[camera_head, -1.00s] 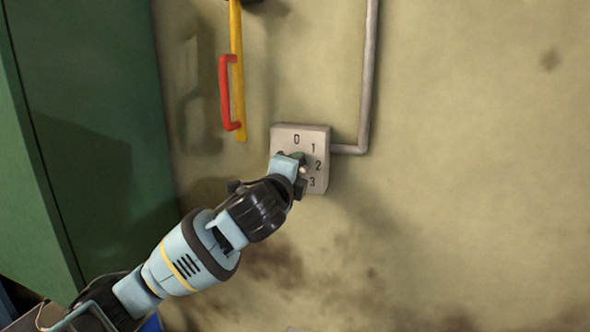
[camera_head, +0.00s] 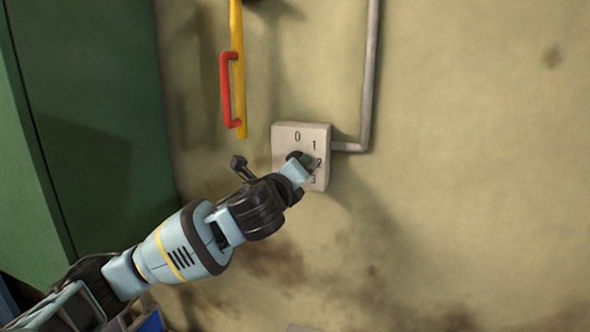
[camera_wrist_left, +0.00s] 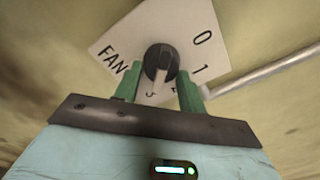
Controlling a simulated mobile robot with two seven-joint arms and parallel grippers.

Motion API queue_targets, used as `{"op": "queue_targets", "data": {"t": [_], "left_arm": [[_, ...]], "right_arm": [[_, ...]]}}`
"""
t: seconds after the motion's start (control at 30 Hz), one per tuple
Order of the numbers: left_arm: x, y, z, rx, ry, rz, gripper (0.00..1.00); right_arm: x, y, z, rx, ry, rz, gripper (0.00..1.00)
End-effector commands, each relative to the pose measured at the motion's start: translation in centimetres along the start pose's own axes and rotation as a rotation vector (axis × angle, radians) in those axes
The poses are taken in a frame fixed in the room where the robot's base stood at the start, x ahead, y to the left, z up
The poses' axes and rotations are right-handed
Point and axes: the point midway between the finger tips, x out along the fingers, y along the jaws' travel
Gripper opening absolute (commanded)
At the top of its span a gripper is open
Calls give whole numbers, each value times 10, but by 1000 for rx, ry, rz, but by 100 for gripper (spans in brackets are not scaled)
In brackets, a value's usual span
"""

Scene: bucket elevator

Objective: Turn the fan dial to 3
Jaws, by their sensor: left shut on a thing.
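The fan dial box (camera_head: 287,140) is a pale square plate on the wall, with 0, 1, 2 and 3 down its right side. In the left wrist view the plate (camera_wrist_left: 118,38) shows tilted, with the word FAN and the 0 and 1 clear. The round black dial (camera_wrist_left: 160,60) is at its middle. My left gripper (camera_wrist_left: 159,93) has its green fingers on either side of the dial and is shut on it. In the head view the gripper (camera_head: 305,160) hides much of the dial and partly covers the 3. The dial's exact setting is hard to read.
A grey conduit (camera_head: 368,80) runs up the wall from the box's right side. A yellow bar (camera_head: 237,30) with a red handle (camera_head: 226,90) is at upper left. A green cabinet (camera_head: 85,110) stands at left. The wall at right is clear.

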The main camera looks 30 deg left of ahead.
Motion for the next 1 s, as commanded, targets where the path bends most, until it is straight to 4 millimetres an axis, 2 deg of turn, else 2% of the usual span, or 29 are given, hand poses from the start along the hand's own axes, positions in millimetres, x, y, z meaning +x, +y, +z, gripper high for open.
{"op": "queue_targets", "data": {"t": [0.4, 0.43, 0.6, 0.87, 1.0], "left_arm": [[0, 1, -1, 11, 1, 1, 18], [0, 1, -1, 11, 1, 1, 42], [0, 0, 0, 10, 0, 1, 62], [0, 0, 0, 9, 0, 0, 62], [-8, 0, 0, 9, 1, -1, 62]], "right_arm": [[0, 0, 0, 0, 0, 0, 35], [0, 0, 0, 0, 0, 0, 35], [0, 0, 0, 0, 0, 0, 35], [0, 0, 0, 0, 0, 0, 35], [0, 0, 1, 1, -2, 0, 35]]}}
